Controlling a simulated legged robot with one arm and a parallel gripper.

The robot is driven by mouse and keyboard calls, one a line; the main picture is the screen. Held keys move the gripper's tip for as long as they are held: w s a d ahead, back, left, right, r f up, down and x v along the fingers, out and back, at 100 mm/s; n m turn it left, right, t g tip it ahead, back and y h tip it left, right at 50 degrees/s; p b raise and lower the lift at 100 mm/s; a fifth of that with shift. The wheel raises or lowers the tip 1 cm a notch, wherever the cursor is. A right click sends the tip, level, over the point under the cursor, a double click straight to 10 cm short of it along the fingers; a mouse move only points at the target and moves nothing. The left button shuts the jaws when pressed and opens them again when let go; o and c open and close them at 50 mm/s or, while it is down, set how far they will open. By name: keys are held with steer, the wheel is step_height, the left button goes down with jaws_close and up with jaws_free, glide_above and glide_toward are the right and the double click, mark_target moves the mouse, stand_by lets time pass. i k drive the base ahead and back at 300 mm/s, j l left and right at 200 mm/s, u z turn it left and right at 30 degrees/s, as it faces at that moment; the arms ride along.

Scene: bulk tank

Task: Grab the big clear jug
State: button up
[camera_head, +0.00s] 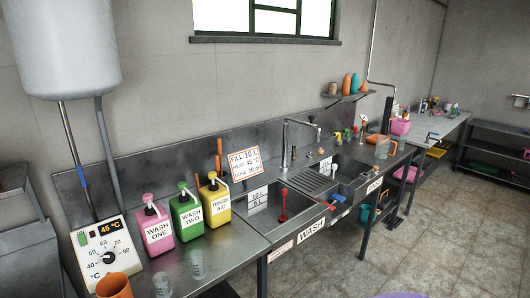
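A clear vessel (383,148), which looks like the big jug, stands at the right end of the steel sink counter, next to an orange item. It is small in the view, so its handle and contents cannot be made out. Two smaller clear measuring cups, one at the front (162,285) and one behind it (198,264), stand on the near left counter. My gripper is not in view.
Pink (157,228), green (186,213) and yellow (214,200) pump bottles and a temperature dial box (105,255) stand on the left counter. The sink basin (282,215) holds a red plunger-like tool (283,205). Tiled floor (450,240) is open at the right.

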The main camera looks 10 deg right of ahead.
mark_target(383, 147)
steer(key=i+l, duration=0.25)
steer(key=l, duration=0.3)
steer(key=i+l, duration=0.3)
steer(key=l, duration=0.25)
steer(key=i+l, duration=0.25)
steer(key=l, duration=0.3)
steer(key=i+l, duration=0.25)
steer(key=l, duration=0.3)
steer(key=i+l, duration=0.25)
steer(key=l, duration=0.3)
steer(key=i+l, duration=0.3)
steer(key=l, duration=0.25)
steer(key=i+l, duration=0.25)
steer(key=l, duration=0.3)
steer(key=i+l, duration=0.25)
steer(key=l, duration=0.3)
steer(key=i+l, duration=0.45)
steer(key=l, duration=0.15)
steer(key=i+l, duration=0.45)
steer(key=l, duration=0.15)
